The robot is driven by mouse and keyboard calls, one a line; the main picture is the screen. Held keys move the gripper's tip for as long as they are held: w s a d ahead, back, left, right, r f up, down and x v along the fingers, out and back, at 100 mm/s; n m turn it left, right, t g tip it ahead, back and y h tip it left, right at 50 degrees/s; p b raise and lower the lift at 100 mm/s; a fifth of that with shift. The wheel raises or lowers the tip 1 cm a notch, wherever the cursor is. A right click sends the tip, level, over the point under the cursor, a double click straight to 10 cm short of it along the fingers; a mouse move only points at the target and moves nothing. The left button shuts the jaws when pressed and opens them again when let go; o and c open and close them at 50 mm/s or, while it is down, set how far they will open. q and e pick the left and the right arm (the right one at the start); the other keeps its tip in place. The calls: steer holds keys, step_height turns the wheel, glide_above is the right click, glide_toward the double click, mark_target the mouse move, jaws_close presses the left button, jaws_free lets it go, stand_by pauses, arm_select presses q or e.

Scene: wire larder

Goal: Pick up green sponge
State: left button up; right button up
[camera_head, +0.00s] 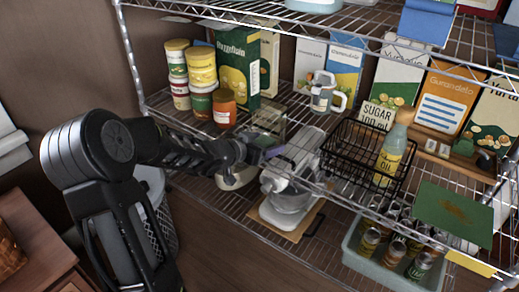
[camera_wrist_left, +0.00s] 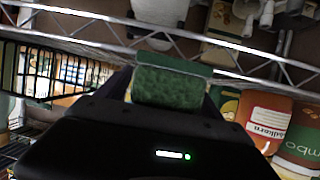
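The green sponge (camera_wrist_left: 168,88) shows in the left wrist view, upright with its rough green face towards the camera. It lies between the two fingers of my left gripper (camera_wrist_left: 167,95) and fills most of the gap. I cannot tell whether the fingers press on it. The sponge's lower part is hidden behind the gripper body. In the head view my left gripper (camera_head: 266,152) reaches in from the left at the wire shelf, in front of a clear box (camera_head: 268,120). I cannot make out the sponge there. My right gripper is not in view.
A white stand mixer (camera_head: 290,190) stands on the lower shelf. A black wire basket (camera_head: 345,150) with an oil bottle (camera_head: 390,155) is to the right. Stacked cans (camera_head: 202,68) and cartons stand behind. A bin of cans (camera_head: 360,262) is at lower right. Wire shelf edges run close by.

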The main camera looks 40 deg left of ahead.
mark_target(266, 140)
arm_select(q)
steer(key=c, duration=1.4)
steer(key=shift+o, duration=0.2)
steer(key=shift+r, duration=0.1)
step_height(266, 140, up, 10)
steer(key=p, duration=0.7)
steer(key=shift+d, duration=0.1)
steer(key=d+r+m+h, duration=0.1)
steer(key=d+r, duration=0.1)
steer(key=d, duration=0.9)
steer(key=d+r+m+h, duration=0.1)
steer(key=d+r+h, duration=0.1)
steer(key=d, duration=1)
steer(key=shift+s+r+m+g, duration=0.15)
steer(key=shift+r+m+g, duration=0.05)
steer(key=shift+m+g, duration=0.1)
